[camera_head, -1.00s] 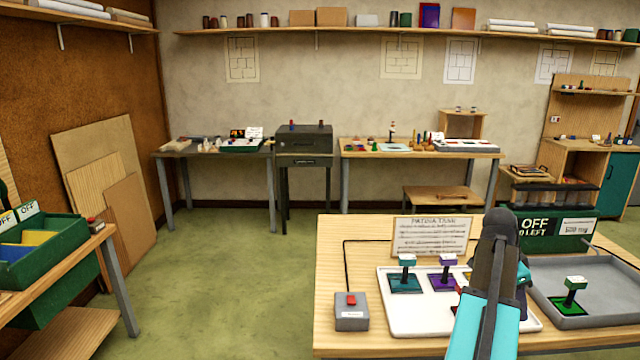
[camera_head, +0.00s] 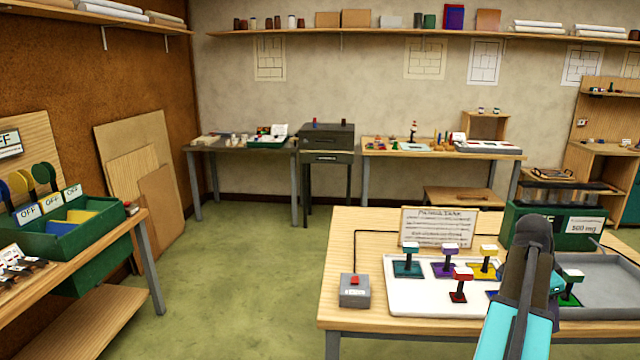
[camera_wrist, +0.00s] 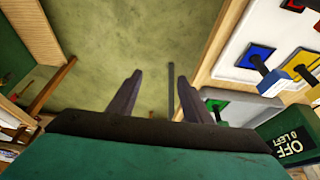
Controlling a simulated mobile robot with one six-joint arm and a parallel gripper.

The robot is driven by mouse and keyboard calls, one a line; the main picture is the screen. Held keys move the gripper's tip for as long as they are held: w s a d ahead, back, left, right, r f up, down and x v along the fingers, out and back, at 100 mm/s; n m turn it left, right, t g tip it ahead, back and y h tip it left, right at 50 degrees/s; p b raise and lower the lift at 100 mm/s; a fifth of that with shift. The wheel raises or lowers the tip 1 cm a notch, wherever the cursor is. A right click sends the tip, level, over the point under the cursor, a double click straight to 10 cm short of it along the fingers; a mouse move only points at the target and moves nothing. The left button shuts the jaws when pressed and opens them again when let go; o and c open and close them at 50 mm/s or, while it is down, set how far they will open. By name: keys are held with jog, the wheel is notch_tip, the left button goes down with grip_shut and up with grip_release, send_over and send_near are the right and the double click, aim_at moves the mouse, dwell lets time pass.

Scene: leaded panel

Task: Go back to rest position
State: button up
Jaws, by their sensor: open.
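My gripper shows in the wrist view (camera_wrist: 158,95), with its two dark fingers spread apart and nothing between them. Green floor lies beyond the fingers. In the head view my arm stands in front of the patina table (camera_head: 350,235), over the right part of the white tray (camera_head: 405,300), and the fingertips cannot be made out. On the tray stand colored squares with upright handles: teal (camera_head: 408,268), purple (camera_head: 446,265), yellow (camera_head: 486,266) and a dark red one (camera_head: 459,290). A green one (camera_head: 570,285) stands by the grey tray (camera_head: 605,300), partly behind my arm.
A grey box with a red button (camera_head: 354,291) sits at the table's left. A sign (camera_head: 438,227) and a green box (camera_head: 520,230) stand at the back. A side bench with green bins (camera_head: 95,240) is at left. Green floor (camera_head: 240,270) between the benches is clear.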

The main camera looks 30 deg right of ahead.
jog(key=w+a+f+n, duration=0.3)
jog(key=w+a+f, duration=0.85)
jog(key=w, duration=0.25)
jog(key=w+a+f+n+g+y+b, duration=0.1)
jog(key=w+a+f+n, duration=0.2)
jog(key=a+f, duration=0.6)
jog(key=w+a+f+n+y, duration=0.1)
jog(key=w+a+f+n, duration=0.15)
jog(key=a+f, duration=0.75)
jog(key=s+a+f+n+g, duration=0.1)
jog(key=s+a+f+n, duration=0.15)
jog(key=a+f, duration=0.55)
jog(key=s+a+f+n+g, duration=0.1)
jog(key=s+a+f+n, duration=0.15)
jog(key=a+f, duration=0.55)
jog(key=s+a+f+n, duration=0.4)
jog(key=s+a+n, duration=0.1)
jog(key=a, duration=0.3)
jog(key=s+a+f+n+y, duration=0.1)
jog(key=s+a+f+n, duration=0.3)
jog(key=s+a+n, duration=0.2)
jog(key=shift+s+a+f+y+b, duration=0.3)
jog(key=shift+s+a+f+b, duration=0.1)
jog(key=shift+s+a, duration=0.7)
